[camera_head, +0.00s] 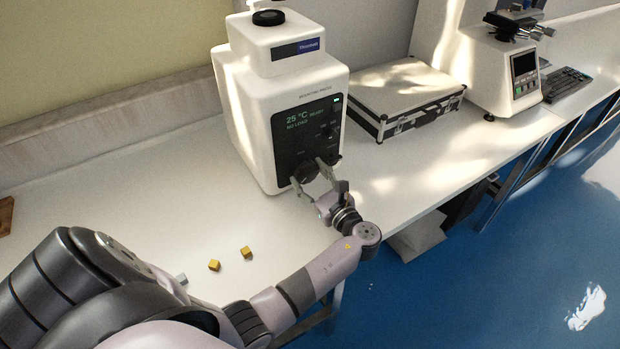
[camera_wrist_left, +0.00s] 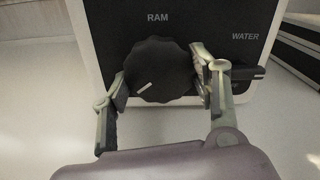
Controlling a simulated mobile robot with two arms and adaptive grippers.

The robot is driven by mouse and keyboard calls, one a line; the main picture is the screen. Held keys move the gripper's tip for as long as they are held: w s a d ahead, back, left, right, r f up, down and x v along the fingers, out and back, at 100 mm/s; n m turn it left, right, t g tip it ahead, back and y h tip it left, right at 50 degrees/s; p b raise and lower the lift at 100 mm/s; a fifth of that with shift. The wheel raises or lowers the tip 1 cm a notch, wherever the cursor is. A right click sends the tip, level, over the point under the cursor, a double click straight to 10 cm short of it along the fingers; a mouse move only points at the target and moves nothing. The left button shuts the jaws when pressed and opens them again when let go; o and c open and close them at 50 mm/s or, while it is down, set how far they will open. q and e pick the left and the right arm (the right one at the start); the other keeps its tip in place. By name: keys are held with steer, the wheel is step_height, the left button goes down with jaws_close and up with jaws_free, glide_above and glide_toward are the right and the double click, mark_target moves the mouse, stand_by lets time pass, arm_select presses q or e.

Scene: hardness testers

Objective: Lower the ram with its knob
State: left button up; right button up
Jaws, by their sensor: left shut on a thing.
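The white mounting press (camera_head: 245,110) stands on the bench, with a black front panel (camera_head: 308,127) that reads 25 °C and "NO LOAD". The ram knob (camera_wrist_left: 157,72) is black and scalloped, with a white pointer line aimed to the lower left, below the word RAM. My left gripper (camera_head: 318,180) is at the lower front of the press; in the left wrist view (camera_wrist_left: 160,88) its fingers are on both sides of the ram knob, shut on it. A black lever (camera_wrist_left: 247,72) under the word WATER is just right of the right finger. My right gripper is not in view.
Small yellow cubes (camera_head: 214,265) (camera_head: 246,252) and a pale cube (camera_head: 181,279) lie on the white bench (camera_head: 120,190) at front left. A silver case (camera_head: 405,95) lies right of the press. Another tester (camera_head: 495,75) and a keyboard (camera_head: 565,84) stand further right.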

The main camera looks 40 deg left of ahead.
arm_select(q)
steer(key=shift+n, duration=0.7)
steer(key=shift+r, duration=0.1)
steer(key=o, duration=1.2)
steer(key=shift+c, duration=0.2)
steer(key=v, duration=1.2)
